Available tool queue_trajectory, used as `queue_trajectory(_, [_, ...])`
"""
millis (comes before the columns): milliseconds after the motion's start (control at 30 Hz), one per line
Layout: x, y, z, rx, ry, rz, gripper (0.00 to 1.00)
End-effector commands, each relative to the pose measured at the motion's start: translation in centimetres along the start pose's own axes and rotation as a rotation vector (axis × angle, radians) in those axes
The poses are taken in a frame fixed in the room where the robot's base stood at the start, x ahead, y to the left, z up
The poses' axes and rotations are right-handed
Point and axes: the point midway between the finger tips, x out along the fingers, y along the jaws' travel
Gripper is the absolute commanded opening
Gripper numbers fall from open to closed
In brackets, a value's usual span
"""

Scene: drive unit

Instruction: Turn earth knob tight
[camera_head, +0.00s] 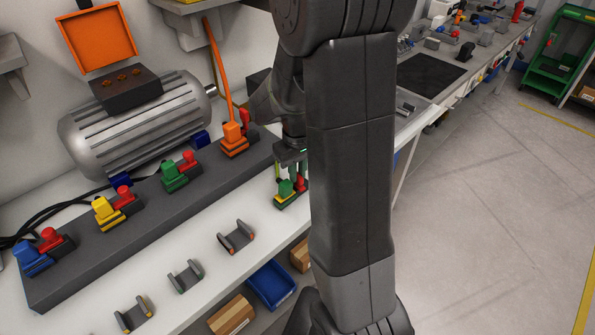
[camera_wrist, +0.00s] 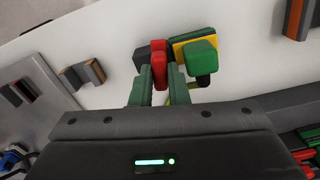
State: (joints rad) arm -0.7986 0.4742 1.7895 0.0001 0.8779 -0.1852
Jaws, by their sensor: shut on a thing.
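The earth unit (camera_head: 284,199) is a small green and yellow block with a red knob, at the table's front edge, partly hidden by my arm. In the wrist view its green cap (camera_wrist: 197,58) stands to the right of the red knob (camera_wrist: 158,52). I take this red knob as the earth knob. My gripper (camera_head: 290,170) reaches down onto the unit from above. In the wrist view my gripper's green fingers (camera_wrist: 161,78) stand on both sides of the red knob and are shut on it. Whether the knob is tight does not show.
A dark strip (camera_head: 150,218) holds several coloured connectors with red knobs: blue, yellow, green and orange. A finned motor (camera_head: 135,125) with an open orange lid (camera_head: 97,37) stands behind it. Several U-shaped brackets (camera_head: 185,277) lie on the white table front. Floor is clear at right.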

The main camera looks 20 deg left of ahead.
Motion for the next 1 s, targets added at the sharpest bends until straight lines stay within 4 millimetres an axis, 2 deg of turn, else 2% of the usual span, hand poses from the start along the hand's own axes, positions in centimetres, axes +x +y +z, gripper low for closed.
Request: queue_trajectory(1000, [-0.02, 0.01, -0.02, 0.957, 0.001, 0.0, 0.0])
